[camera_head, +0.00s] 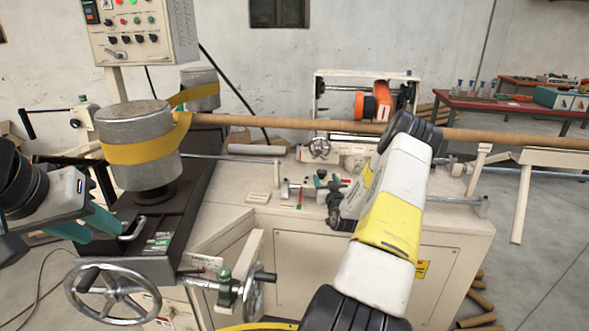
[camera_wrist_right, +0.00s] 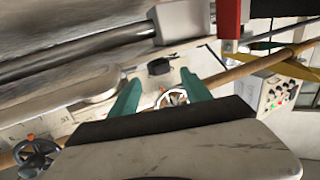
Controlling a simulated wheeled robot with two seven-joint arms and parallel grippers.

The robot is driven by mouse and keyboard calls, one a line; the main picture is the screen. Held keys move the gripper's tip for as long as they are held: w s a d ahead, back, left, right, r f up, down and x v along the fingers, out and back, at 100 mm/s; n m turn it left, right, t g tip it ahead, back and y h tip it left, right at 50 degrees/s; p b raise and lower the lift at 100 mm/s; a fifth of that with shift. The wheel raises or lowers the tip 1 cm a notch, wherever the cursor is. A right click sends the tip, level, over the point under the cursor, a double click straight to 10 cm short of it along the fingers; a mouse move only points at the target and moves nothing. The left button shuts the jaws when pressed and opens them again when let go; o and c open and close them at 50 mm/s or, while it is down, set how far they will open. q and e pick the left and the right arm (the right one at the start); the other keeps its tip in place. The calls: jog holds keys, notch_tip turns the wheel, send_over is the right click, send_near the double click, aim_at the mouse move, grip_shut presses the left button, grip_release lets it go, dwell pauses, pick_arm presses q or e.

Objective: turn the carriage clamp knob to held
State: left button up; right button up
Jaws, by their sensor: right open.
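My right gripper (camera_wrist_right: 160,78) is open, with its two teal fingers apart. In the right wrist view, a short black round knob (camera_wrist_right: 158,66) shows just past the fingertips, and a chrome ring (camera_wrist_right: 172,97) shows between the fingers. I cannot tell which of them is the carriage clamp knob, or read its setting. In the head view my right arm bends down over the machine bed, and its gripper (camera_head: 323,186) is small and partly hidden beside the carriage (camera_head: 345,152). My left gripper (camera_head: 92,224) is at the left, near a chrome handle (camera_head: 132,230); its finger gap is unclear.
A long brown tube (camera_head: 275,124) crosses above the bed. A grey drum with a yellow band (camera_head: 138,150) stands at left. A large handwheel (camera_head: 112,294) is at front left. A control box (camera_head: 145,32) is behind. A red table (camera_head: 500,105) stands at back right.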

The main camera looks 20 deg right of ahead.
aim_at(323, 174)
jog(key=x, duration=0.6)
jog(key=shift+w, duration=0.2)
jog(key=shift+c, duration=0.3)
grip_shut()
